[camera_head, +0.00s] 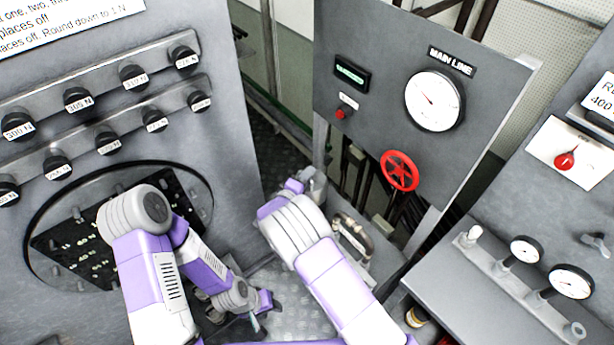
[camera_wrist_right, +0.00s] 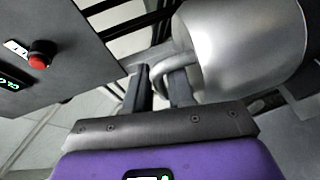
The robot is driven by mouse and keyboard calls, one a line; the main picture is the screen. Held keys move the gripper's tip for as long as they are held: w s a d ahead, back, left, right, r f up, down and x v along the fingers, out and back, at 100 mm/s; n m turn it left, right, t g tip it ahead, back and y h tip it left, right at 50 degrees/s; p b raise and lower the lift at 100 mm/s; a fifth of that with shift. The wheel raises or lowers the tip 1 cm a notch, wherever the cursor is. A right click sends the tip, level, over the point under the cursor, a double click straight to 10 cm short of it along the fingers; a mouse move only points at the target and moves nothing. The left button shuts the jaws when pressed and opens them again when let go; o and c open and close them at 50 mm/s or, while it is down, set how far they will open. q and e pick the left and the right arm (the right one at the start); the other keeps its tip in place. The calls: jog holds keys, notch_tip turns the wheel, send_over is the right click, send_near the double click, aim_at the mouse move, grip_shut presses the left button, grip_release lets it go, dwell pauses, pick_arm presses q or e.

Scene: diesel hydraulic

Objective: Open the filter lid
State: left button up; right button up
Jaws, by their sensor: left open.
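In the right wrist view a pale metal cylinder (camera_wrist_right: 245,45) stands close ahead with a curved metal handle (camera_wrist_right: 162,68) at its side; I cannot tell for certain that it is the filter lid. My right gripper (camera_wrist_right: 160,88) has its two dark fingers apart, with the handle at or between their tips. Whether they press on it is unclear. In the head view my right gripper (camera_head: 297,183) is beside a small grey part (camera_head: 315,180), partly hidden by my arm. My left gripper (camera_head: 262,312) is open and empty, low over the metal floor.
The main line panel (camera_head: 365,100) has a gauge, red button and red handwheel (camera_head: 399,171). A bent metal pipe (camera_head: 352,235) is right of my right arm. A knobbed cabinet (camera_head: 110,130) is at left, a console with small gauges (camera_head: 526,250) at right.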

aim_at(323, 174)
grip_shut()
jog(key=shift+w+d+r+m+g+b, duration=0.3)
jog(key=shift+d+r+g+b, duration=0.1)
jog(key=shift+d, duration=0.1)
jog(key=d+y, duration=0.1)
jog(key=w+d+r+g+y+b, duration=0.1)
jog(key=w+d+m+g, duration=0.1)
jog(key=shift+w+d+r+y+b, duration=0.1)
jog(key=shift+w+r+y+b, duration=0.05)
jog(key=shift+r+y+b, duration=0.25)
jog(key=shift+w+d+r+g+y, duration=0.2)
jog(key=shift+w+d+g+y, duration=0.15)
jog(key=shift+d+g, duration=0.25)
jog(key=shift+w+d+g+y+p, duration=0.4)
jog(key=shift+w+d+y+p, duration=0.05)
jog(key=shift+w+d+p, duration=0.1)
